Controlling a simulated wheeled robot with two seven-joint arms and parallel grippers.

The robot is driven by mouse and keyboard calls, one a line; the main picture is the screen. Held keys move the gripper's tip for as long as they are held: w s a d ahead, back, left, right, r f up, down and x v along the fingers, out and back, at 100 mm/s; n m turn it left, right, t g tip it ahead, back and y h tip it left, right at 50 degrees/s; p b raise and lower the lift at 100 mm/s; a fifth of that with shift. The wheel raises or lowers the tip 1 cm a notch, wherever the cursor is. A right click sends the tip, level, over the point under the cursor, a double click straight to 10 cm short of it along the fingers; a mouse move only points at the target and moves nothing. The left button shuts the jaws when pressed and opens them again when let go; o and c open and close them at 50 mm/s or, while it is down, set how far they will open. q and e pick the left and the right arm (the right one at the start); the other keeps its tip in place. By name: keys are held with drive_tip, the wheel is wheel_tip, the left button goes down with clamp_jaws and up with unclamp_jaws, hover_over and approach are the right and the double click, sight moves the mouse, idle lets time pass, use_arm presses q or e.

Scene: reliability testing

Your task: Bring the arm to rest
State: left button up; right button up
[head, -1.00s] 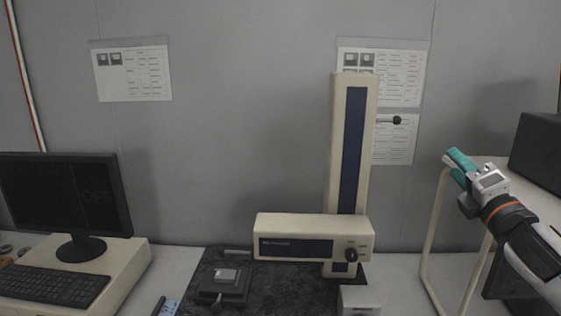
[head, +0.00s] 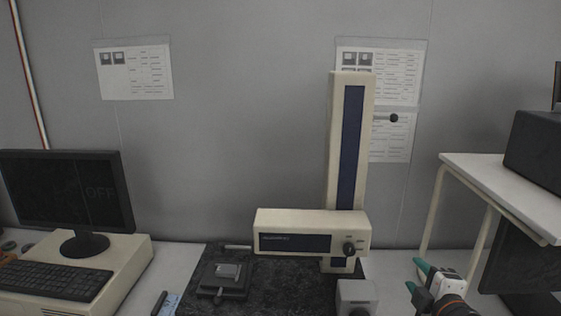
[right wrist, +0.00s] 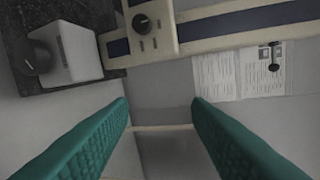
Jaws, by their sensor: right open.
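My right gripper (head: 418,280) is low at the right in the head view, to the right of the measuring machine's base. Its green fingers are spread apart. In the right wrist view the two green fingers (right wrist: 160,112) stand wide apart with nothing between them. The arm behind the gripper is mostly cut off by the bottom edge of the head view. My left gripper is not in the head view.
A cream measuring machine (head: 348,140) stands on a black plate (head: 290,290). A small grey box with a knob (head: 356,294) is left of my right gripper. A white shelf (head: 490,178) is at the right. A monitor (head: 62,190) and keyboard (head: 55,282) are at the left.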

drive_tip(key=s+a+f+m+g, duration=0.4)
drive_tip(key=s+f+m+g, duration=0.25)
drive_tip(key=s+f, duration=0.7)
drive_tip(key=s+a+f+m+g, duration=0.25)
drive_tip(key=s+f+m, duration=0.2)
drive_tip(key=s, duration=0.35)
drive_tip(key=s+a+f+m+g, duration=0.1)
drive_tip(key=s+f+m+g, duration=0.2)
drive_tip(key=s+f, duration=0.45)
wheel_tip(320, 180, down, 24)
drive_tip(key=s+g, duration=0.1)
drive_tip(key=s, duration=0.1)
drive_tip(key=s+d+f+g, duration=0.1)
drive_tip(key=s+d+f, duration=0.1)
drive_tip(key=s+f, duration=1.3)
drive_tip(key=shift+s+d+f+g, duration=0.3)
drive_tip(key=shift+s+d+f, duration=0.1)
drive_tip(key=shift+s, duration=0.4)
